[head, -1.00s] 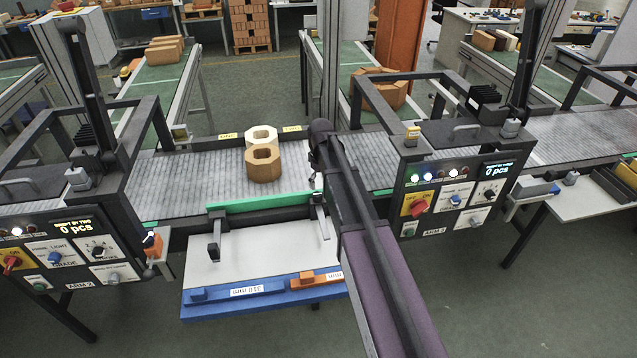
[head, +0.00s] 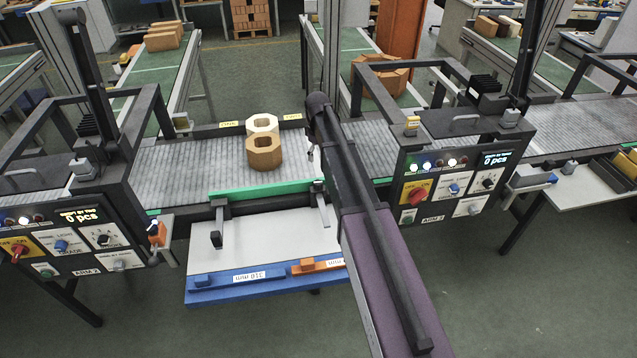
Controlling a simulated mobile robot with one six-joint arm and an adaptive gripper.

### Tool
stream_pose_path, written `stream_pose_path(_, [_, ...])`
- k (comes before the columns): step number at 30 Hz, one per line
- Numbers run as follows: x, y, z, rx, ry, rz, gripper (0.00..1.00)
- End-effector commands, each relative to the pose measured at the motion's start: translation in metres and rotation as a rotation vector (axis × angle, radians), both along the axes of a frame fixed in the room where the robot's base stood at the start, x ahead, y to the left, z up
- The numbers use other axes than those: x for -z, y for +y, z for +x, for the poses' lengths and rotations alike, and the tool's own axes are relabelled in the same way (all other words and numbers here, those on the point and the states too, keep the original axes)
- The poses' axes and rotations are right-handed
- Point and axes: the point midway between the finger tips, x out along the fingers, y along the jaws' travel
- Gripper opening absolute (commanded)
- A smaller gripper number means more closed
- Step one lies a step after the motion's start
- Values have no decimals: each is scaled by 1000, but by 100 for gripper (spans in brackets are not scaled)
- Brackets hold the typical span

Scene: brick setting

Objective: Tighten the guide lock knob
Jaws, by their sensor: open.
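My arm reaches from the bottom right up over the conveyor. My gripper (head: 314,152) is mostly hidden by the arm; only a narrow sliver shows at its left side, and its jaws hold nothing that I can see. A green guide rail (head: 262,189) runs along the conveyor's near edge. One dark bracket (head: 217,238) stands out at its left part, and another (head: 320,205) sits at its right part beside my arm.
A tan hollow block (head: 264,155) and a cream one (head: 262,125) stand on the conveyor (head: 190,165). A white tray with a blue front edge (head: 225,294) lies below the rail. Control panels stand left (head: 75,243) and right (head: 455,190), under dark frames.

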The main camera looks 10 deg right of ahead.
Motion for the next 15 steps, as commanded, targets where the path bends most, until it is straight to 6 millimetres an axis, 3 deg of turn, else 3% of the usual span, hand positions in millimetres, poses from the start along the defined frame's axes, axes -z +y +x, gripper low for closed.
stream_pose_path(15, [39,-1,0,1,0,0,87])
